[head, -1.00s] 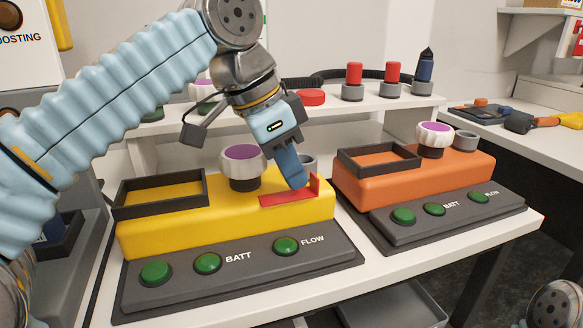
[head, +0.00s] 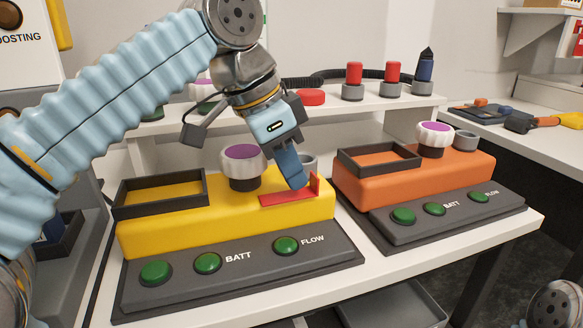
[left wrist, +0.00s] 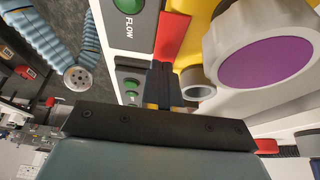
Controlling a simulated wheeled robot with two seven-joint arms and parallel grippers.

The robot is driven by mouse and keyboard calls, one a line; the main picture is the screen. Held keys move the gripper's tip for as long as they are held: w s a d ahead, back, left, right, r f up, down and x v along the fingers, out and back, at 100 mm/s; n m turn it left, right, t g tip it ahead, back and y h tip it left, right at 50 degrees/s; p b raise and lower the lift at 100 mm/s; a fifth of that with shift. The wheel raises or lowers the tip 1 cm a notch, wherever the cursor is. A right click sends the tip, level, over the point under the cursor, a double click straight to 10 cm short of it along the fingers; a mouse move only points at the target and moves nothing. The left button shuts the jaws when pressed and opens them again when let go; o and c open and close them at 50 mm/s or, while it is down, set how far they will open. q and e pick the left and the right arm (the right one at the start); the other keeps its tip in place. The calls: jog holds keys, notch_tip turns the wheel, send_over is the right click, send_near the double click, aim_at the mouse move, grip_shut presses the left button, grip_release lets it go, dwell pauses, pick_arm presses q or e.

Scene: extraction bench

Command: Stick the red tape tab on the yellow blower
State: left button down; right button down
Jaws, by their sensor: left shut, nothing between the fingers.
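The yellow blower (head: 150,234) sits on a dark base with green buttons, at the centre left of the bench. The red tape tab (head: 284,198) lies flat on the right part of its top, with one end standing up at the right. It also shows in the left wrist view (left wrist: 173,32). My left gripper (head: 298,182) is shut and empty, its fingertips pointing down at the tab, touching or just above it; I cannot tell which. The fingers hide part of the tab. My right gripper does not show.
An orange blower (head: 350,190) stands close on the right. A white knob with a purple top (head: 242,166) and a dark-rimmed tray (head: 160,210) are on the yellow blower. A shelf behind holds red and blue-topped items (head: 354,80).

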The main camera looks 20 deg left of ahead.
pick_arm(q)
jog(key=shift+f+b, duration=0.45)
jog(key=shift+f, duration=0.15)
jog(key=shift+f, duration=0.1)
dwell(1.1)
notch_tip(320, 180, up, 3)
jog(key=p, duration=0.3)
jog(key=shift+r, duration=2.1)
